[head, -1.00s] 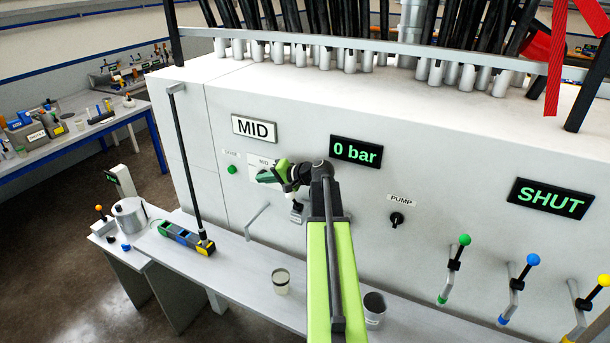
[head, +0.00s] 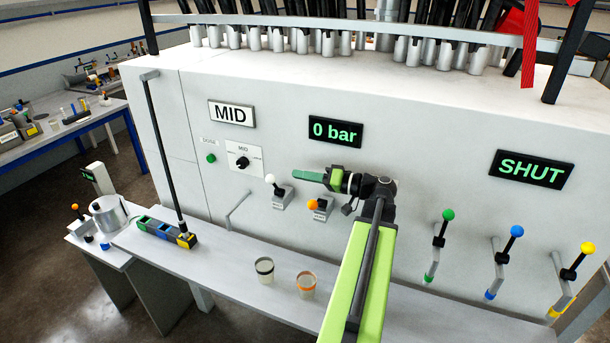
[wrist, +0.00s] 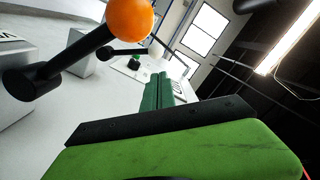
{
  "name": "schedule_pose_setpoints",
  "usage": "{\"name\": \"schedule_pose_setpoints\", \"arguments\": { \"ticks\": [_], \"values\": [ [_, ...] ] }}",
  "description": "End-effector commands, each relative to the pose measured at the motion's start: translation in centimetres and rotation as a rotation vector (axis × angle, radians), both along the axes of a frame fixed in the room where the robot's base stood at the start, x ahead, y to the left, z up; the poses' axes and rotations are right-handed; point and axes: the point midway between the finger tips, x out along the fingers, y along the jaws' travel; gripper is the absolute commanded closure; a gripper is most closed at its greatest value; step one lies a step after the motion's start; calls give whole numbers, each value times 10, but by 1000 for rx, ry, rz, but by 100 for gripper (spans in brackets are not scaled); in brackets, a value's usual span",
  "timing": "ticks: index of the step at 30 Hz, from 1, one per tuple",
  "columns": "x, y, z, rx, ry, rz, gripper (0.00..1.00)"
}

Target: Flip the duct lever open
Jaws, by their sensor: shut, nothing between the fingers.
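My gripper (head: 308,176) is shut and empty, its green fingers together and pointing left in front of the white cabinet. It also shows in the wrist view (wrist: 158,88). Two small levers stand on the cabinet front: one with a white ball (head: 270,179), one with an orange ball (head: 313,205). The orange ball (wrist: 130,17) is large and close beside my fingers in the wrist view; the white ball (wrist: 157,48) is farther off. Their labels are too small to read, so I cannot tell which is the duct lever. A display (head: 531,170) reads SHUT.
Green (head: 448,215), blue (head: 517,231) and yellow (head: 588,248) ball levers stand at the right. A dial (head: 242,162) sits under the MID sign. Two cups (head: 264,268) (head: 306,283) stand on the bench (head: 220,290) below. A rod handle (head: 238,207) juts from the cabinet.

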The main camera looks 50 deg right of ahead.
Motion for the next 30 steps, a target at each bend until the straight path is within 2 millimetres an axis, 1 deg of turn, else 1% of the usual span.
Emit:
{"name": "schedule_pose_setpoints", "arguments": {
  "ticks": [1,6,9,12,23,26,28,30],
  "values": [
    [11,4,-1,0,0,3,100],
    [40,12,-2,1,1,1,100],
    [52,15,-2,1,1,-1,100],
    [60,17,-3,0,2,-1,100],
    [61,17,-3,-1,1,-3,100],
    [59,26,-6,-57,-13,-3,100],
    [56,35,-10,-108,-26,-3,100],
    [55,39,-13,-110,-26,-3,100]
  ]
}}
